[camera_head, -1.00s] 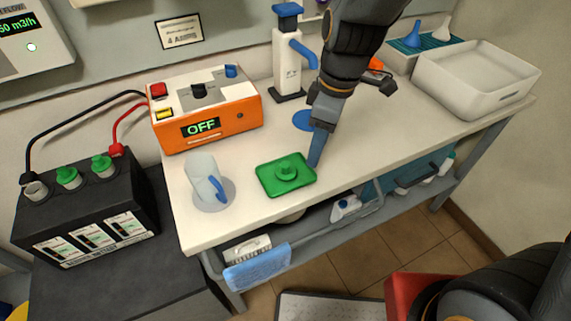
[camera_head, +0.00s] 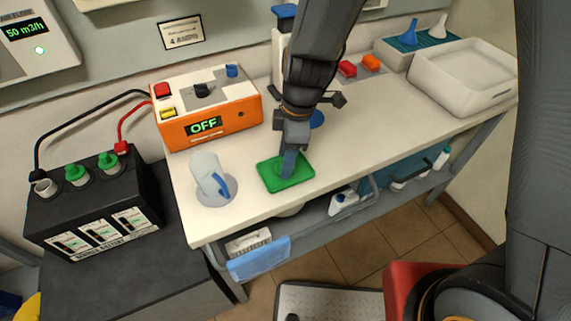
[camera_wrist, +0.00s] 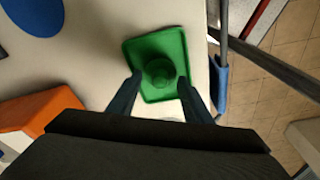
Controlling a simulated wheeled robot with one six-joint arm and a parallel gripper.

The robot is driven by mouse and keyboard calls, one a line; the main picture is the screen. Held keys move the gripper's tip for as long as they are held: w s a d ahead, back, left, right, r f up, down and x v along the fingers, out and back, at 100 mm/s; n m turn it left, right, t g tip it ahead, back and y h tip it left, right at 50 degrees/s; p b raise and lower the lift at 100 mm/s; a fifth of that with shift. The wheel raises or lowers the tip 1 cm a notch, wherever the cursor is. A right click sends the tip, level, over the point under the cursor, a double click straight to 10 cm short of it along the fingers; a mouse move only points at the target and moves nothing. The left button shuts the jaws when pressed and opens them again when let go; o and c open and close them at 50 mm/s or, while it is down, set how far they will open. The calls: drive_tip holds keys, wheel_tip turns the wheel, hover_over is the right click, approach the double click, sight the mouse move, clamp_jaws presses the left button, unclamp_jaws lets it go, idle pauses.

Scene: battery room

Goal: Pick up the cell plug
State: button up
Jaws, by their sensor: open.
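The cell plug (camera_wrist: 160,70) is a round green piece lying on a green tray (camera_wrist: 136,50) on the white worktop. In the wrist view it sits just ahead of and between my two open fingertips, with a gap on both sides. In the head view my gripper (camera_head: 289,165) points down over the middle of the same tray (camera_head: 270,183) and hides most of the plug. In the wrist view my gripper (camera_wrist: 155,88) is open and empty.
An orange charger (camera_head: 240,118) reading OFF stands behind left. A white jug (camera_head: 207,172) stands left of the tray. A black battery (camera_head: 95,210) with green plugs is at far left. A white basin (camera_head: 470,85) is at back right. The worktop's front edge is close.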

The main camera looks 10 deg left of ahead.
drive_tip(key=shift+a+f, duration=0.1)
drive_tip(key=shift+f, duration=0.65)
drive_tip(key=c, duration=0.7)
drive_tip(key=shift+o, duration=0.2)
drive_tip(key=shift+r, duration=0.15)
